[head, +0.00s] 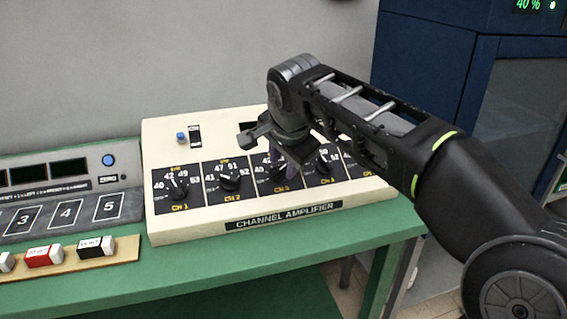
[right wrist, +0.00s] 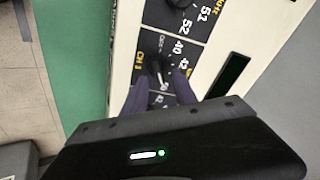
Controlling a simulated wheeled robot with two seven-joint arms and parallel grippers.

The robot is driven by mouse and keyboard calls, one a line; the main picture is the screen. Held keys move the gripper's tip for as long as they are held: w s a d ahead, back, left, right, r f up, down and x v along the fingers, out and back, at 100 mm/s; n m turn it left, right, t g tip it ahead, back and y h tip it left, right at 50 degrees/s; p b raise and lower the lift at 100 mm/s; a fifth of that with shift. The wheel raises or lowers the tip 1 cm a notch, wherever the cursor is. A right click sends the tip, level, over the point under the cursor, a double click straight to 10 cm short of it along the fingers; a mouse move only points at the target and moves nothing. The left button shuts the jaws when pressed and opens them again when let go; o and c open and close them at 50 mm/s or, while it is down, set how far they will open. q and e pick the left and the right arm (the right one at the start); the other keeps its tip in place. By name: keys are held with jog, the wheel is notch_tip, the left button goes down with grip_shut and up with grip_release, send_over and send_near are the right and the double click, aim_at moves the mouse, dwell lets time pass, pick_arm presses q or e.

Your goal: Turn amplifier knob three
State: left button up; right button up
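The cream channel amplifier (head: 215,226) stands on the green table with a row of black knobs on dark dial panels. The knob of channel three (right wrist: 156,68), over a "CH 3" label, is black with a pointer and shows between my fingers in the right wrist view. In the head view it is mostly hidden by my right gripper (head: 284,163), which points down over that panel. In the right wrist view the two purple fingertips of the right gripper (right wrist: 160,82) are apart, one on each side of the knob; contact cannot be told. My left gripper is not in view.
The channel one knob (head: 178,188) and channel two knob (head: 229,179) stand to the left, and the channel four knob (head: 325,164) is close on the right. A grey numbered panel (head: 20,222) and a wooden strip with labelled blocks (head: 125,250) lie left.

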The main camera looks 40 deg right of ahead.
jog(key=v, duration=0.6)
jog(key=shift+s+r+p, duration=0.15)
jog(key=shift+r+p, duration=0.1)
jog(key=shift+p, duration=0.1)
